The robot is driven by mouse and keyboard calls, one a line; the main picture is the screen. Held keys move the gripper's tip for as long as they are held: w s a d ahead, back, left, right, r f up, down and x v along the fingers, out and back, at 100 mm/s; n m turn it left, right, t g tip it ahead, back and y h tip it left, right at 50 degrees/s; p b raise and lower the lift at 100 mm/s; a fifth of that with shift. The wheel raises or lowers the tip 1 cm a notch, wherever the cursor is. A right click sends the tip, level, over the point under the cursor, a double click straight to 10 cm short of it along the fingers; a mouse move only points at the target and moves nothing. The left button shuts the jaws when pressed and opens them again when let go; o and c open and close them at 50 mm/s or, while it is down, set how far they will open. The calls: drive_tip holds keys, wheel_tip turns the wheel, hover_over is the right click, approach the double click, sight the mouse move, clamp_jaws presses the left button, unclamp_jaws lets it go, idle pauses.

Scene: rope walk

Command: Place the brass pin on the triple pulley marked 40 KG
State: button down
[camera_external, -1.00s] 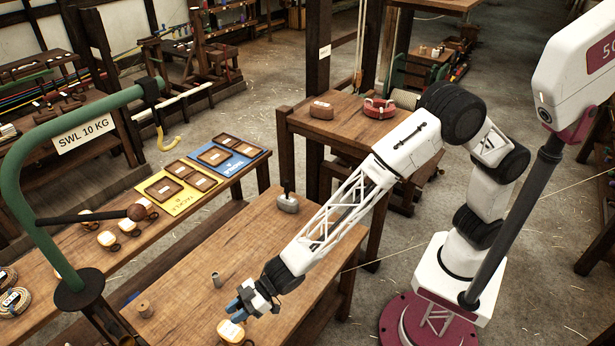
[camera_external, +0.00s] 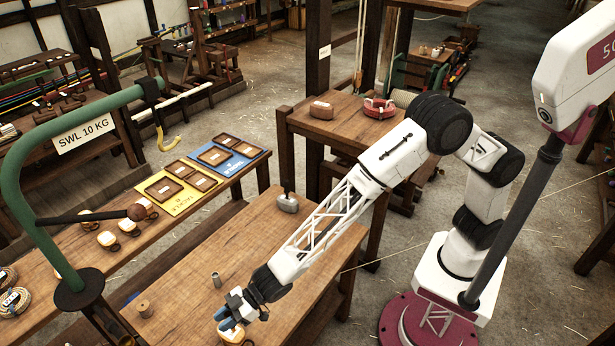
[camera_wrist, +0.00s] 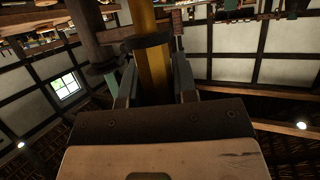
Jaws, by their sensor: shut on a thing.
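My gripper (camera_external: 232,318), with blue fingertips, is low over the near end of the wooden bench. In the wrist view a brass-coloured rod, the brass pin (camera_wrist: 153,72), stands between my two fingers, and my gripper is shut on it. A pulley with a pale face and wooden body (camera_external: 233,334) is on the bench right at my fingertips, partly hidden by them. I cannot read its mark, nor tell whether the pin touches it. In the outside view the pin cannot be made out.
A green hook stand (camera_external: 20,185) is at left. Several pale-faced pulleys lie on the left bench, near yellow (camera_external: 177,202) and blue (camera_external: 246,159) boards.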

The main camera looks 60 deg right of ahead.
drive_tip(key=shift+f, duration=0.9)
drive_tip(key=shift+f, duration=0.15)
drive_tip(key=c, duration=0.9)
unclamp_jaws()
drive_tip(key=v, duration=1.2)
